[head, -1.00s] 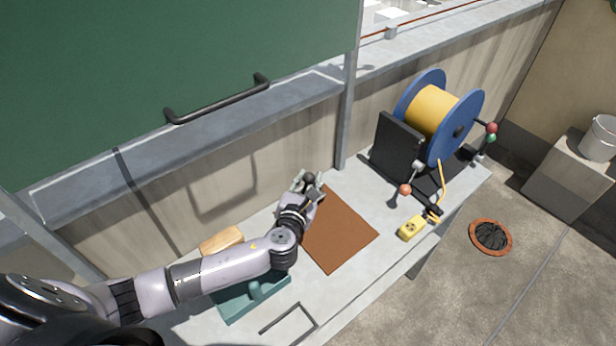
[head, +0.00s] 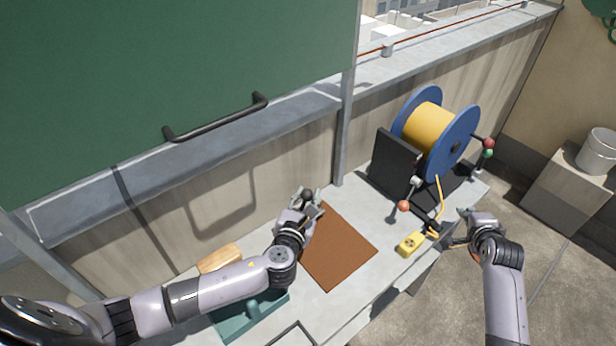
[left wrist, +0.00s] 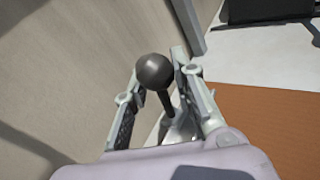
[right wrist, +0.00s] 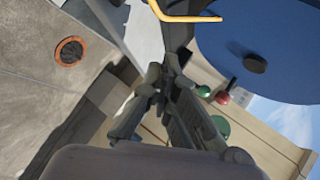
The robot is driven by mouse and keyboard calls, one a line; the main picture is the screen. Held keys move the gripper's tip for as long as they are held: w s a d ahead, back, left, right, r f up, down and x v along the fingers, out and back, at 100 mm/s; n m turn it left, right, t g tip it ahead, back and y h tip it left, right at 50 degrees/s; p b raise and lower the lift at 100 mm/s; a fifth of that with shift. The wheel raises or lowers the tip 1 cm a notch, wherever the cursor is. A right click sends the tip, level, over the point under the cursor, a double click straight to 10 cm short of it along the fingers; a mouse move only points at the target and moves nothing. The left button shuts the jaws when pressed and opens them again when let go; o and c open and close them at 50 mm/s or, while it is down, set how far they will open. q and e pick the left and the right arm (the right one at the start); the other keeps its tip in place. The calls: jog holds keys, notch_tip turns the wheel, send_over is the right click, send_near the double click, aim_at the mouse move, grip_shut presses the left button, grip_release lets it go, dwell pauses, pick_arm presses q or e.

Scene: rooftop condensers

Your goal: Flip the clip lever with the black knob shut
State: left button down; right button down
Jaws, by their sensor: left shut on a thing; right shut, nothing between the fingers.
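The clip lever's black knob (head: 307,194) is at the back of the bench, beside the brown mat. In the left wrist view the round black knob (left wrist: 155,71) stands on a dark shaft that slants up from a pale metal part (left wrist: 181,127). My left gripper (head: 312,201) is shut on the lever, with its fingers on either side of the knob and shaft. The lever's base is mostly hidden. My right gripper (head: 464,217) is shut and empty off the bench's right front edge, near the reel; its closed fingers also show in the right wrist view (right wrist: 163,78).
A blue reel with yellow cable (head: 428,123) stands on the bench's right end, with orange (head: 404,206), red (head: 489,143) and green (head: 488,153) knobs. A yellow box (head: 410,244), brown mat (head: 338,248), wooden block (head: 220,258) and teal fixture (head: 240,318) lie along the bench.

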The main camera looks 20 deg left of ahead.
jog(key=w+a+r+n+y, duration=0.2)
jog(key=a+r+n+y, duration=0.25)
jog(key=a+r, duration=1.2)
jog(key=s+a+f+n+g+y, duration=0.1)
jog(key=s+a+n+g, duration=0.5)
jog(key=s+a+n, duration=1.15)
jog(key=w+x, duration=0.1)
jog(key=x, duration=1)
jog(key=shift+w+a, duration=0.15)
jog(key=shift+a, duration=0.1)
